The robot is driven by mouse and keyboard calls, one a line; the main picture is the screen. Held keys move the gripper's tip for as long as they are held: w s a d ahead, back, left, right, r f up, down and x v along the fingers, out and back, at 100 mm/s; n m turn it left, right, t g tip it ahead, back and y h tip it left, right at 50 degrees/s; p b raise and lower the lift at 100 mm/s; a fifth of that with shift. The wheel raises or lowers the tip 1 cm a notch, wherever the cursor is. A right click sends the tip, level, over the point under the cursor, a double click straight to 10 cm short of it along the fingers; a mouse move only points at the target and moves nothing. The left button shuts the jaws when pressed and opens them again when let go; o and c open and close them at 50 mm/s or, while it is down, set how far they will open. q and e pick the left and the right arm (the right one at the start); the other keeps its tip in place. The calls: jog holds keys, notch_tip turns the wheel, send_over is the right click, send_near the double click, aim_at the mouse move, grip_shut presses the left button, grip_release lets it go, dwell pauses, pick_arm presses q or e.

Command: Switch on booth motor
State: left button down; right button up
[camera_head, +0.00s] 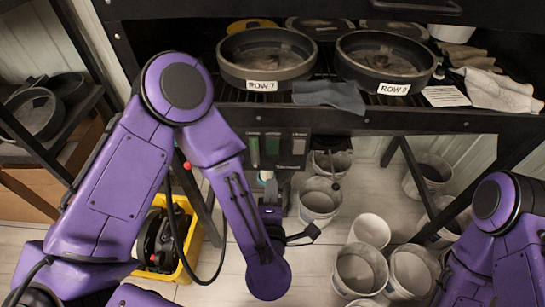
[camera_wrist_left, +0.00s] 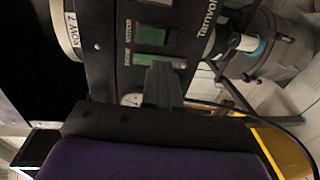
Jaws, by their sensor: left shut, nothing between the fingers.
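A dark control panel (camera_head: 285,163) hangs under the front edge of the shelf in the head view, with narrow green inserts and small labels too blurred to read. In the left wrist view the panel (camera_wrist_left: 105,62) fills the middle, turned sideways. It shows two green inserts (camera_wrist_left: 152,36) and a small round white dial (camera_wrist_left: 132,100), partly covered. My left gripper (camera_wrist_left: 163,72) is shut and empty, its fingertips in front of the lower green insert. I cannot tell whether they touch it. My right gripper is out of view.
Above the panel, the shelf holds two round pans marked ROW 7 (camera_head: 265,62) and ROW 9 (camera_head: 385,65), and a grey cloth (camera_head: 330,96). A yellow crate (camera_head: 190,262) and several white buckets (camera_head: 360,270) stand on the floor below.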

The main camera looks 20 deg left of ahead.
aim_at(273, 152)
pick_arm(q)
jog(key=p+x, duration=0.2)
jog(key=x, duration=0.8)
jog(key=shift+w+a, duration=0.15)
jog(key=shift+w, duration=0.1)
